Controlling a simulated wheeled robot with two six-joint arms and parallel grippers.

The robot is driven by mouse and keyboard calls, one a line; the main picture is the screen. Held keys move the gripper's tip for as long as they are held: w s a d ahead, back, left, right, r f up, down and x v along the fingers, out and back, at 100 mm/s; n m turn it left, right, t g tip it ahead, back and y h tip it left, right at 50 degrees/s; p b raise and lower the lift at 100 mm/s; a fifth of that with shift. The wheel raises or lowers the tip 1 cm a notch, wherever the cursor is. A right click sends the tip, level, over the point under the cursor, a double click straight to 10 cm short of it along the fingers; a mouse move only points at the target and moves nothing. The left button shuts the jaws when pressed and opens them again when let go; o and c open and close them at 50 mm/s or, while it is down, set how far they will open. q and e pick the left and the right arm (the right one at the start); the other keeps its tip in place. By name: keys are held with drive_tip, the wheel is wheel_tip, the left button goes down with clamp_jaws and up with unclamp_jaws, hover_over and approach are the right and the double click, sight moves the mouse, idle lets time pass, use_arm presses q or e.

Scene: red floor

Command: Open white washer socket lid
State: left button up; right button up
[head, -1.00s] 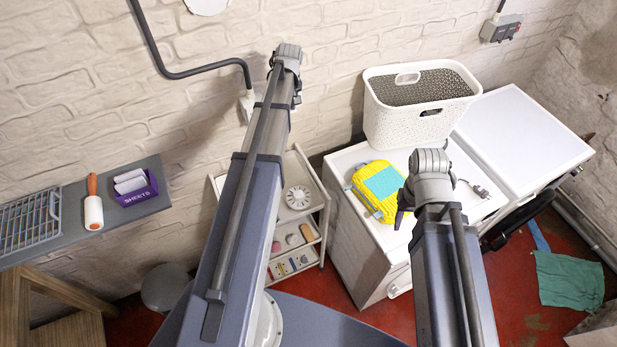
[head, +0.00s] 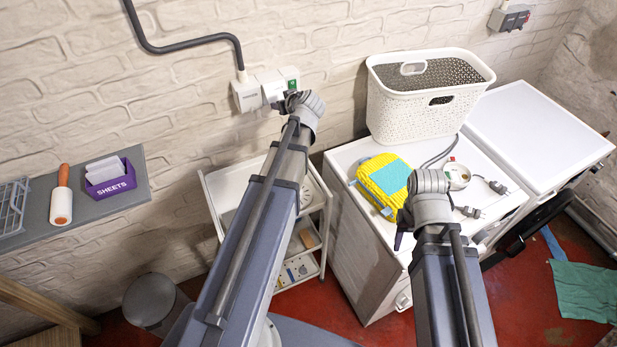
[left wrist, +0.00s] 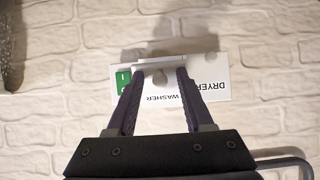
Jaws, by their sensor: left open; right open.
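The white socket panel (head: 262,88) is on the brick wall beyond my left arm, with a green switch at its right end. In the left wrist view the panel (left wrist: 215,84) appears upside down, with WASHER and DRYER lettering. A white lid edge (left wrist: 160,62) stands at the fingertips of my left gripper (left wrist: 160,73), above the WASHER lettering. The fingers are apart, one on each side of it; whether they touch it, and whether the lid is lifted, I cannot tell. My right gripper (head: 399,238) is open, above the white machine's front side.
A white machine (head: 365,262) carries a yellow-and-blue cloth bundle (head: 385,184), plugs and a white basket (head: 415,118). A white trolley (head: 228,190) stands below the socket. A grey shelf (head: 95,205) with a purple box (head: 110,180) is at left.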

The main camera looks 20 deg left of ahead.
use_arm(q)
drive_tip(key=shift+w+a+f+t+y+b, duration=1.1)
drive_tip(key=shift+f+t+y+b, duration=1.2)
drive_tip(key=shift+b, duration=5.4)
drive_tip(key=v, duration=0.8)
drive_tip(key=s+d+f+m+g+h, duration=0.3)
drive_tip(key=s+d+f+g, duration=0.2)
drive_tip(key=d+f, duration=0.3)
drive_tip(key=shift+s+d+f+h+p, duration=0.3)
drive_tip(key=shift+f+h+p, duration=0.15)
drive_tip(key=shift+f, duration=0.9)
drive_tip(key=w+a+r+n+t+y, duration=0.35)
drive_tip(key=w+a+r+t, duration=0.2)
drive_tip(key=a+r, duration=0.5)
drive_tip(key=shift+m+g+y, duration=0.25)
drive_tip(key=shift+g+y, duration=0.15)
drive_tip(key=shift+g, duration=0.05)
drive_tip(key=shift+w+a+r, duration=0.2)
drive_tip(key=shift+w+a, duration=0.5)
drive_tip(key=shift+w, duration=0.15)
drive_tip(key=shift+w+a+r, duration=0.25)
drive_tip(key=shift+w+a, duration=0.4)
drive_tip(key=shift+w, duration=0.25)
drive_tip(key=shift+w+a+r, duration=0.2)
drive_tip(key=shift+w+a, duration=0.5)
drive_tip(key=shift+w, duration=0.15)
clamp_jaws()
